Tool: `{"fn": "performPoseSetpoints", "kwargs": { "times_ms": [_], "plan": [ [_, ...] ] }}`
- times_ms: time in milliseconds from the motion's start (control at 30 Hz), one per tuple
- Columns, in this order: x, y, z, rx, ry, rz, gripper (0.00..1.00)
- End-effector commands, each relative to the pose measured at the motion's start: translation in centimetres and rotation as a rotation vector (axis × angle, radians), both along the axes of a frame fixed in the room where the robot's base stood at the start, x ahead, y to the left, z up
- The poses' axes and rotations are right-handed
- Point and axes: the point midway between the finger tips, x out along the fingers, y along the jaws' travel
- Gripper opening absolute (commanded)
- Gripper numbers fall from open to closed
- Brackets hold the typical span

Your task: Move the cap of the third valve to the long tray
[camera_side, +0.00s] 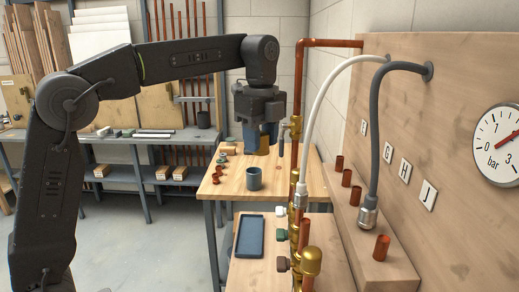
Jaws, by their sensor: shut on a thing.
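My gripper (262,146) hangs pointing down above the wooden bench, left of the copper pipe. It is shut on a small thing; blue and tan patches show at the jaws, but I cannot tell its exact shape. Brass valves run down the pipe at the right. A long dark blue-grey tray (249,237) lies on the near bench and looks empty.
A grey cup (254,179) and small copper fittings (217,178) stand on the wooden bench (290,187). A white hose (324,110) and a grey hose (375,140) arch at the right. Short copper stubs (382,247) rise from the ledge. The air above the tray is clear.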

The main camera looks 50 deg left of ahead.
Motion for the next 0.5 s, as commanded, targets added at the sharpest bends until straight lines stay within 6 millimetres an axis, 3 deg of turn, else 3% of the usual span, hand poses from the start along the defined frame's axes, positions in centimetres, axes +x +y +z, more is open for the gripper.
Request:
{"fn": "performPoseSetpoints", "kwargs": {
  "times_ms": [167,267,367,500],
  "plan": [
    [0.2,0.3,-0.4,0.0,0.001,0.002,0.16],
    [1.0,1.6,-1.8,0.0,0.004,0.005,0.16],
    [2.3,3.9,-4.5,0.0,0.007,0.01,0.16],
    [4.1,8.5,-9.6,-0.002,0.009,0.014,0.16]
  ]
}}
